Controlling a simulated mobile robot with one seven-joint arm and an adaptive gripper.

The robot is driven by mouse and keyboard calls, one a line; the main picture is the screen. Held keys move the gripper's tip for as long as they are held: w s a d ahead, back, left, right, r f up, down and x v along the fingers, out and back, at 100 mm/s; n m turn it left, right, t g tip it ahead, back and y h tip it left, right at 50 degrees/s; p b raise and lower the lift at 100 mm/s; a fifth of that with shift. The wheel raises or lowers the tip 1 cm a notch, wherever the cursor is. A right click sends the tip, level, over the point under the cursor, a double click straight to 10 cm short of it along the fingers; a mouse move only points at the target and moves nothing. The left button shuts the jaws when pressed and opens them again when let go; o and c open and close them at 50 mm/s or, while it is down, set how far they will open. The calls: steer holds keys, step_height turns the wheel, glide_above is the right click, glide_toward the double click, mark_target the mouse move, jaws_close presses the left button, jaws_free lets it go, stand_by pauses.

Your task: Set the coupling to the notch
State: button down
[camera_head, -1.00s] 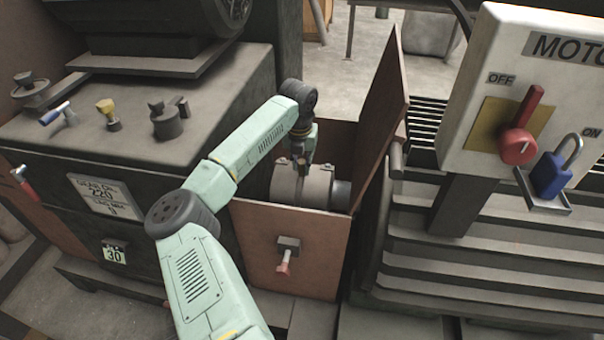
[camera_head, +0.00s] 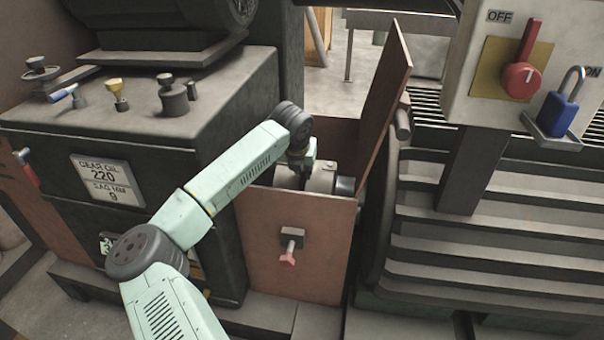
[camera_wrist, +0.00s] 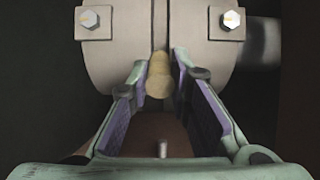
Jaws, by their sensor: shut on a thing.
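The coupling (camera_head: 321,178) is a grey cylinder inside an open brown guard box. In the wrist view the coupling (camera_wrist: 103,45) shows as two grey halves, each with a bolt, with a narrow groove between them. My gripper (camera_head: 303,168) reaches down into the box over the coupling's left part and hides some of it. In the wrist view my gripper (camera_wrist: 160,72) is shut on a tan rounded piece (camera_wrist: 158,80) at the groove's near end. I cannot tell whether this piece belongs to the coupling. I cannot make out a notch.
The guard's front panel (camera_head: 265,245) and raised lid (camera_head: 388,100) stand close around my gripper. The gearbox (camera_head: 222,105) is at left. A ribbed motor housing (camera_head: 470,255) and a switch box with a red lever (camera_head: 523,75) and blue padlock (camera_head: 557,115) are at right.

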stand_by(0.3)
steer(key=c, duration=1.5)
jaws_free()
steer(key=shift+o, duration=0.2)
steer(key=v, duration=1.2)
